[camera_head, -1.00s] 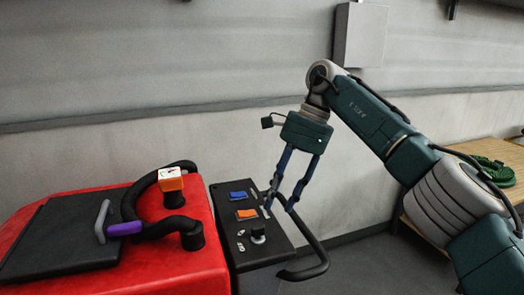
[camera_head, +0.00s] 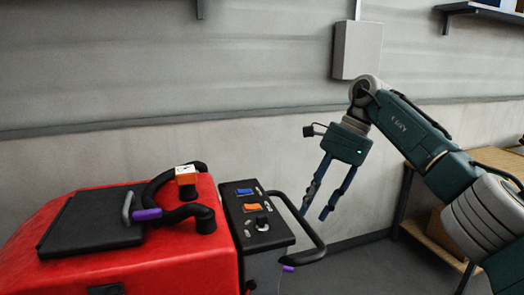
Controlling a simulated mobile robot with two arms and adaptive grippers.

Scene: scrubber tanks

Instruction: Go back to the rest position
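My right gripper (camera_head: 316,201) hangs from my teal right arm (camera_head: 410,125). Its two dark blue fingers point down and stand apart with nothing between them. It is to the right of the black control panel (camera_head: 252,215), near the black handle bar (camera_head: 312,243). I cannot tell its exact distance from the bar. The panel carries a blue switch (camera_head: 244,191), an orange switch (camera_head: 252,207) and a black knob (camera_head: 262,223). My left gripper is not in this view.
The red scrubber body (camera_head: 150,268) fills the lower left. It has a black lid (camera_head: 90,222) with a purple-ended lever (camera_head: 146,214), and a black hose (camera_head: 203,217) near an orange-and-white part (camera_head: 186,180). A wooden table (camera_head: 400,160) stands at right. A grey box (camera_head: 357,50) is on the wall.

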